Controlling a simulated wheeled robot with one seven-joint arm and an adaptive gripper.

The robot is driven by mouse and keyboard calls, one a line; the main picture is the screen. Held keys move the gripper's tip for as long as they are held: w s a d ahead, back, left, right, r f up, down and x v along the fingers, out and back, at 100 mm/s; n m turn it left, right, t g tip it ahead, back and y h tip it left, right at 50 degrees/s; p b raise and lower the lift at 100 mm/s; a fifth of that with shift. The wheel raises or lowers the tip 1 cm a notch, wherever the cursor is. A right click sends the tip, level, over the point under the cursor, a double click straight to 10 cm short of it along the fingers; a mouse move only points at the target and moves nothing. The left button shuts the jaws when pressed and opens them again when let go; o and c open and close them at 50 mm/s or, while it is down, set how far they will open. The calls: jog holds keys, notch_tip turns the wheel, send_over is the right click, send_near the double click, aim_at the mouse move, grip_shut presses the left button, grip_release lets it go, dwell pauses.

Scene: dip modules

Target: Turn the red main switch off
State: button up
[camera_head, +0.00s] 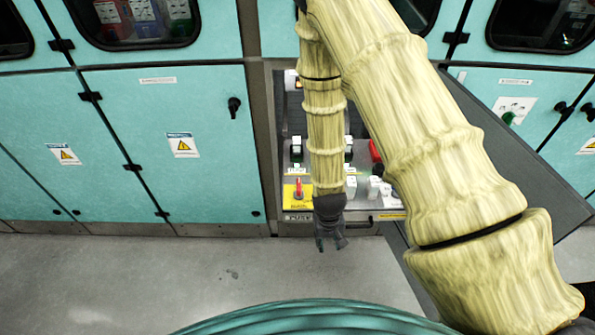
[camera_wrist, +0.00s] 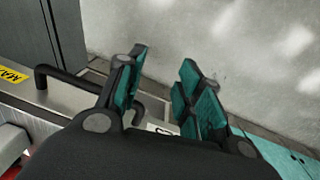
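The red main switch (camera_head: 298,189) sits on a yellow plate (camera_head: 289,198) at the front left of the open module's grey panel in the head view. It appears roughly upright in the picture, with its exact angle too small to tell. My gripper (camera_head: 331,243) hangs just in front of the panel's front edge, to the right of and below the switch, and touches nothing that I can see. In the wrist view my gripper (camera_wrist: 160,88) is open, with its teal fingers apart and nothing between them. Part of the panel is hidden behind my arm.
A black handle (camera_wrist: 72,82) runs along the module's front (camera_wrist: 30,110), close beside my fingers. A yellow label (camera_wrist: 12,78) is at the left. Teal cabinet doors (camera_head: 170,150) flank the module, and an open dark door (camera_head: 520,150) stands at right. The floor (camera_head: 150,275) in front is clear.

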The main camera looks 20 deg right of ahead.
jog(key=m+y+p, duration=0.1)
jog(key=m+p, duration=0.1)
jog(key=p, duration=0.2)
send_near(299, 184)
jog(key=shift+s+f+p, duration=0.15)
jog(key=shift+f+p, duration=1.7)
jog(key=shift+f, duration=2.85)
grip_shut()
